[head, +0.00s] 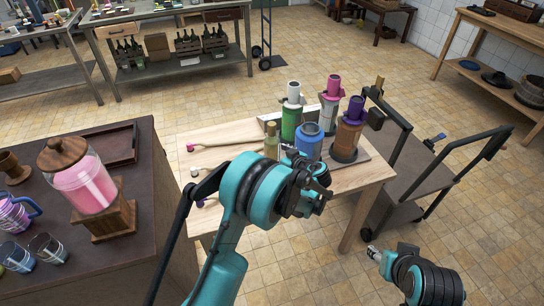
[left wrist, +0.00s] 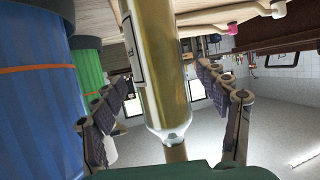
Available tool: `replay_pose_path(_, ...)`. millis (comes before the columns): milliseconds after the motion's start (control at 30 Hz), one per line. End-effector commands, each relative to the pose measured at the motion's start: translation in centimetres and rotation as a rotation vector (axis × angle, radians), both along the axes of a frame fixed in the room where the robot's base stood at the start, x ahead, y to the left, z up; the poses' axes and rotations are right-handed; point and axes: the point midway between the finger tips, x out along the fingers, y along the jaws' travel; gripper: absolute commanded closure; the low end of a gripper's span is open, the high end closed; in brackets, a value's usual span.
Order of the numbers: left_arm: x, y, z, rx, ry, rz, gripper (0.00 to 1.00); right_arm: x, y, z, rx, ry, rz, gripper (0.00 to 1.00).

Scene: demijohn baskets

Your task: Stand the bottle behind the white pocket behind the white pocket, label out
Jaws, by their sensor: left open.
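A yellow-green glass bottle (head: 271,140) stands on the wooden table, left of the blue container. In the left wrist view the bottle (left wrist: 160,70) runs between the two fingers of my left gripper (left wrist: 162,82), which is open. The edge of a pale label shows on the bottle's left side there. In the head view my left gripper (head: 303,165) is in front of the containers, its fingertips mostly hidden. A green container with a white top (head: 293,93) stands behind the bottle; I cannot tell whether it is the white pocket. My right gripper (head: 375,254) is low at the right, jaws unclear.
Blue (head: 309,140), grey with pink top (head: 333,88) and brown with purple top (head: 350,128) containers crowd the table's right part. Wooden-handled tools (head: 225,143) lie left. A dark trolley (head: 415,165) stands right. A pink jar (head: 85,185) is on the left counter.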

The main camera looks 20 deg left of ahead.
Motion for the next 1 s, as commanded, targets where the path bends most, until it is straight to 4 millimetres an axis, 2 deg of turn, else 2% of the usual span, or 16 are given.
replay_pose_path(100,0.94,1.22,-0.88,-0.001,-0.001,0.003,0.26,0.00,0.00,-0.77,0.000,0.000,0.000,0.55)
replay_pose_path(333,1.15,1.38,-0.74,-0.001,-0.001,0.000,0.26,0.01,0.00,-0.65,0.000,0.000,0.000,0.55)
replay_pose_path(367,1.14,1.37,-0.74,-0.001,-0.001,0.000,0.31,0.01,0.00,-0.65,0.000,0.000,0.000,0.55)
replay_pose_path(600,1.12,1.37,-0.74,-0.001,-0.001,0.000,0.94,0.01,0.00,-0.65,0.000,0.000,0.000,0.55)
replay_pose_path(633,1.12,1.37,-0.75,-0.001,-0.001,0.000,1.00,0.00,0.00,-0.65,0.000,0.000,0.000,0.55)
replay_pose_path(1000,1.13,1.38,-0.32,0.001,0.000,0.001,1.00,0.00,0.00,-0.47,0.000,0.000,0.000,0.55)
